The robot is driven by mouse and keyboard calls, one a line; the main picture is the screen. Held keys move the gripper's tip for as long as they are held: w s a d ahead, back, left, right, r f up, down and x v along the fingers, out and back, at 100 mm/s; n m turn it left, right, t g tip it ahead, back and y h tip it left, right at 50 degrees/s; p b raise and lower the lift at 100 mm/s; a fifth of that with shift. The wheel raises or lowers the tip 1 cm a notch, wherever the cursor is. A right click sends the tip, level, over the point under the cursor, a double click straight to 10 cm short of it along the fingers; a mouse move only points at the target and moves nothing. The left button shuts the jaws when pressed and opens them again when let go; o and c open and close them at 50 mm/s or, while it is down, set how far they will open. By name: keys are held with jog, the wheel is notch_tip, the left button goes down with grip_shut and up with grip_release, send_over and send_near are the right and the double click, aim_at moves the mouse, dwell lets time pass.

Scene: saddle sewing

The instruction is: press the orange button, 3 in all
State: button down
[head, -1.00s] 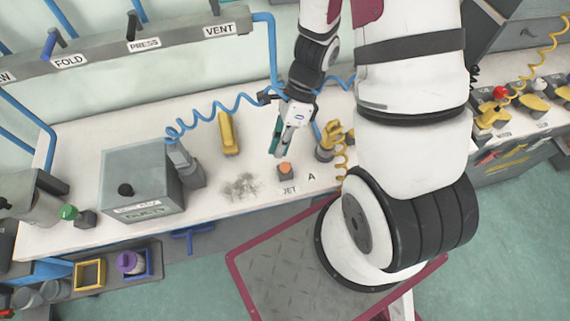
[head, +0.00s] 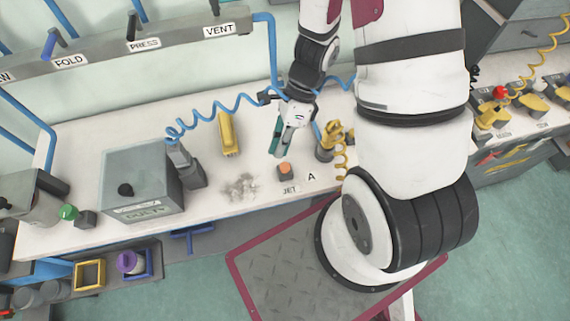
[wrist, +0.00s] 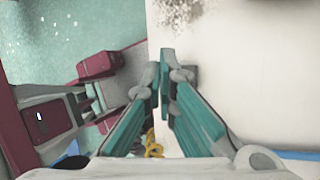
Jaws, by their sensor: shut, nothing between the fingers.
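The orange button (head: 285,168) sits on a small grey base near the front edge of the white table, behind the "JET" label. My gripper (head: 277,153) is shut and empty, pointing down just behind and slightly left of the button in the head view. A gap seems to remain between the fingertips and the button, but its height is hard to judge. In the wrist view my gripper's teal fingers (wrist: 164,70) meet at their tips. A piece of a grey block (wrist: 188,74) shows beside the tips there. No orange is visible in that view.
A yellow tool (head: 229,134) lies behind and left. A yellow-nozzled device (head: 326,142) with a coiled hose stands close right of my gripper. A grey box (head: 142,185) is at the left. Grey dust (head: 240,186) lies on the table (head: 225,205). A blue coiled hose (head: 215,110) runs behind.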

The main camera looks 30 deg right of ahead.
notch_tip(320, 180, up, 4)
jog(key=shift+f+p, duration=0.1)
jog(key=shift+p, duration=0.85)
jog(key=b, duration=0.3)
send_near(281, 166)
jog(key=shift+s+a+f, duration=0.3)
jog(key=shift+a+f, duration=0.4)
jog(key=shift+a, duration=0.05)
jog(key=shift+s+a+f, duration=0.3)
jog(key=shift+a+f, duration=0.4)
jog(key=shift+a, duration=0.1)
jog(key=shift+s+a+f, duration=0.25)
jog(key=shift+a+f, duration=0.45)
jog(key=shift+a, duration=0.05)
jog(key=shift+f, duration=0.2)
jog(key=shift+f, duration=0.2)
